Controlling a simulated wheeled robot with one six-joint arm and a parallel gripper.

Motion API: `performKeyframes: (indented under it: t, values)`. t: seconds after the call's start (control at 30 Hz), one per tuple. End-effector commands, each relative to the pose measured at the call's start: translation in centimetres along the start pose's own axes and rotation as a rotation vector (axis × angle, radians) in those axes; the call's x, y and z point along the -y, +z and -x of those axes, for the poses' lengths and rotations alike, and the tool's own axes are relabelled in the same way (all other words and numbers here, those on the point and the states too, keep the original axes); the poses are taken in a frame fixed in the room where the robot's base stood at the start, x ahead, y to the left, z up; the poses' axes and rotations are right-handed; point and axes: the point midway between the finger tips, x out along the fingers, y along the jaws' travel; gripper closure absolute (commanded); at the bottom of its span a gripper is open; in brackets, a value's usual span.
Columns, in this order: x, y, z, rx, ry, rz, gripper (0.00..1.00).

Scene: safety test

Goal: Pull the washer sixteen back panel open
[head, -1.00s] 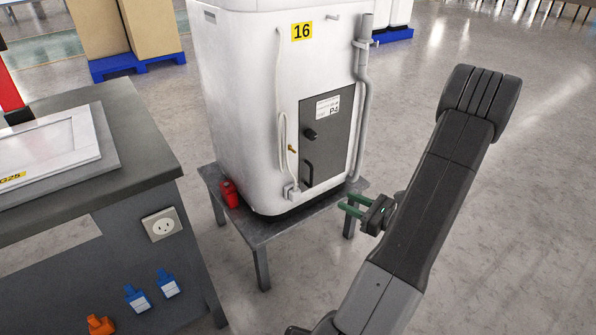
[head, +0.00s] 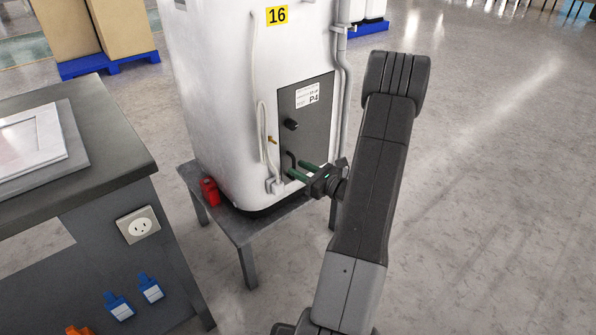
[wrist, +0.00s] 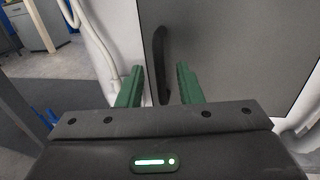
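The white washer (head: 215,90) with the yellow 16 label stands on a grey metal stand. My gripper (head: 298,172) is in front of the panel's lower part, at the handle. In the wrist view my green fingers (wrist: 158,88) are apart, with the black handle (wrist: 160,60) between them, nearer the left finger. I see no finger clearly pressing on it.
A white hose and plug (head: 273,185) hang left of the panel, and a grey pipe (head: 343,100) runs down its right. A red padlock-like item (head: 210,191) sits on the stand (head: 262,228). A workbench (head: 110,120) stands at the left. Floor at the right is clear.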

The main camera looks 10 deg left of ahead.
Motion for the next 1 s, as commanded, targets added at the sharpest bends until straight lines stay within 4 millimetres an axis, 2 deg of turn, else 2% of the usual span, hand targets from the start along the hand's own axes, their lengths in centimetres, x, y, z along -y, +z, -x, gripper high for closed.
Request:
performKeyframes:
  t: [0.13, 0.43, 0.47, 0.6, 0.63, 1.0]
  values:
    - [-0.01, -0.01, -1.12, 0.001, 0.001, 0.000, 0.67]
    - [0.00, 0.04, -1.34, 0.000, 0.000, 0.000, 0.67]
    - [0.00, 0.04, -1.34, 0.000, 0.000, 0.000, 0.69]
    - [0.00, 0.04, -1.33, 0.000, 0.000, 0.000, 0.97]
    - [0.00, 0.04, -1.33, 0.000, 0.000, 0.000, 1.00]
    - [0.03, 0.09, -1.12, 0.001, 0.013, -0.001, 1.00]
